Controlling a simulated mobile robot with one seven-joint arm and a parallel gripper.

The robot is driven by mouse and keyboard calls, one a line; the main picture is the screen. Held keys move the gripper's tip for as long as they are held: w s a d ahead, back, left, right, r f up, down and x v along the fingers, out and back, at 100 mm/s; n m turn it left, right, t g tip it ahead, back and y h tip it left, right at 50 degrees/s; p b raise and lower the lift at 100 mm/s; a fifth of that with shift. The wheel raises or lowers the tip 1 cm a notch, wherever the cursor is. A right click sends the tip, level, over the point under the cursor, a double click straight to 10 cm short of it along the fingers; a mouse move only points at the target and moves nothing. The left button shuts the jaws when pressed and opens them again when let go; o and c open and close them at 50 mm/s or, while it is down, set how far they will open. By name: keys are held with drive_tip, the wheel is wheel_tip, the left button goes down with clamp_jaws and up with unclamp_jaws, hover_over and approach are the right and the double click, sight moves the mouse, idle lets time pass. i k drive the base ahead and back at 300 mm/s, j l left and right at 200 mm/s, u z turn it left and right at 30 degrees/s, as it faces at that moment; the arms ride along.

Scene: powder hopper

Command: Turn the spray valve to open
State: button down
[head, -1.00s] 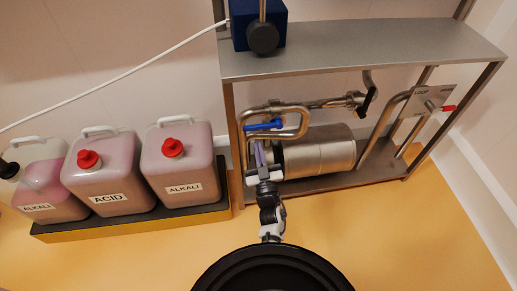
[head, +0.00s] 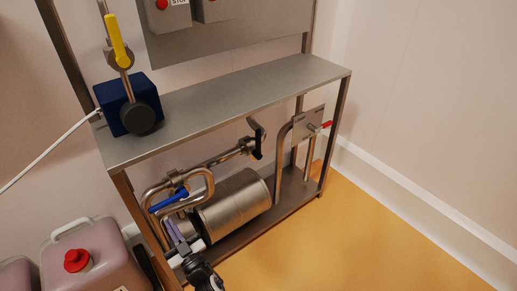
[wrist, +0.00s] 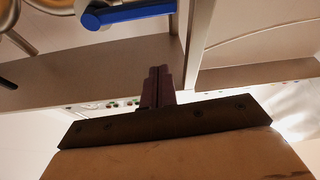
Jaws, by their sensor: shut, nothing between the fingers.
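Several valve handles show, and no readable label tells me which is the spray valve. A blue lever (head: 168,201) sits on the looped steel pipe at the left of the frame's lower bay; it also shows at the top of the wrist view (wrist: 130,13). A red lever (head: 326,124) sticks out right from a small labelled plate (head: 308,125) with blurred text. A black handle (head: 257,138) is on the middle pipe. My gripper (head: 174,230), with purple fingers, is just below the blue lever, apart from it. In the wrist view its fingers (wrist: 158,72) are together and empty.
A steel drum (head: 232,203) lies beside the pipes under a grey shelf (head: 235,95). A red-capped jug (head: 92,258) stands at lower left. The orange floor (head: 370,230) at right is clear.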

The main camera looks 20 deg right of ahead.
sight(257, 155)
drive_tip(key=i+l+z, duration=0.2)
drive_tip(key=l, duration=0.25)
drive_tip(key=i+l+z, duration=0.15)
drive_tip(key=l, duration=0.25)
drive_tip(key=i+l+z, duration=0.2)
drive_tip(key=l, duration=0.2)
drive_tip(key=i, duration=0.05)
